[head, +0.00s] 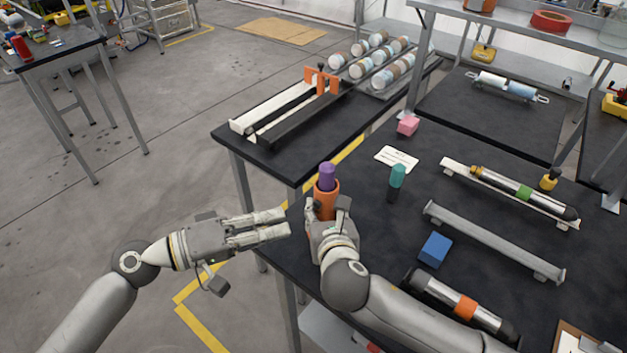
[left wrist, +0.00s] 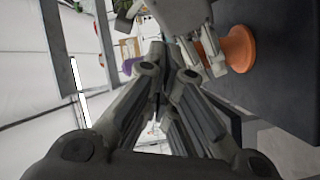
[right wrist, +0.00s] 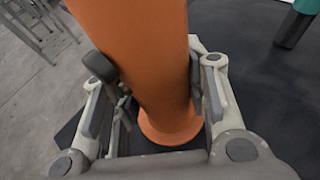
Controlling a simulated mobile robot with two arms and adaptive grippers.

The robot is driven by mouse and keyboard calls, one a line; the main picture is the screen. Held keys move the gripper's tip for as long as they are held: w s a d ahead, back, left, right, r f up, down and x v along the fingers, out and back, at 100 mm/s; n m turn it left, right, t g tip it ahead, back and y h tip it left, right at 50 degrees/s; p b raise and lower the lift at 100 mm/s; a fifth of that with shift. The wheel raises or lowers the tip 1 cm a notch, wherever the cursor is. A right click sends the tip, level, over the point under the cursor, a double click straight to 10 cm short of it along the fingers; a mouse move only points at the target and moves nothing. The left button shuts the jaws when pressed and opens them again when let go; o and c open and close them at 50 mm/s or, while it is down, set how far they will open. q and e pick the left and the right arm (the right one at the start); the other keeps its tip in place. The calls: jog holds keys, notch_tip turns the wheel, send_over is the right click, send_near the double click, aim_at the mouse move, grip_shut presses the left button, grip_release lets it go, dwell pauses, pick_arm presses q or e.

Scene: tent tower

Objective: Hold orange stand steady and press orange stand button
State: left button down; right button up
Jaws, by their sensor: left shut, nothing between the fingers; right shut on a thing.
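The orange stand (head: 326,188) stands upright near the left edge of the black table, with a purple rounded piece (head: 327,172) on its top. I cannot tell whether that piece is the button. My right gripper (head: 327,210) is shut on the stand's body. In the right wrist view a finger lies on each side of the orange column (right wrist: 140,40), and the flared base rests on the table. My left gripper (head: 287,224) is shut and empty, left of the stand and apart from it, lower than the purple top. The left wrist view shows the stand's base (left wrist: 240,48) and the purple piece (left wrist: 127,66).
A teal-topped cylinder (head: 397,178) stands right of the stand, with a white card (head: 397,158) behind it. A blue block (head: 435,249), a pink block (head: 408,125) and a grey rail (head: 490,240) lie farther right. Open floor lies left of the table.

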pick_arm(q)
jog(key=d+r+m+g, duration=0.4)
jog(key=m+g, duration=0.1)
jog(key=m, duration=0.6)
jog(key=m+y, duration=0.9)
jog(key=m, duration=0.5)
send_near(317, 205)
jog(key=shift+s+a+r+g, duration=0.15)
jog(key=shift+s+a+r, duration=0.2)
jog(key=shift+r, duration=0.25)
jog(key=shift+s+a+r+g, duration=0.15)
jog(key=shift+s+a+r, duration=0.15)
jog(key=shift+s+r, duration=0.25)
jog(key=shift+w, duration=0.1)
jog(key=x, duration=1)
jog(key=shift+w+d+r, duration=0.1)
jog(key=shift+d, duration=0.1)
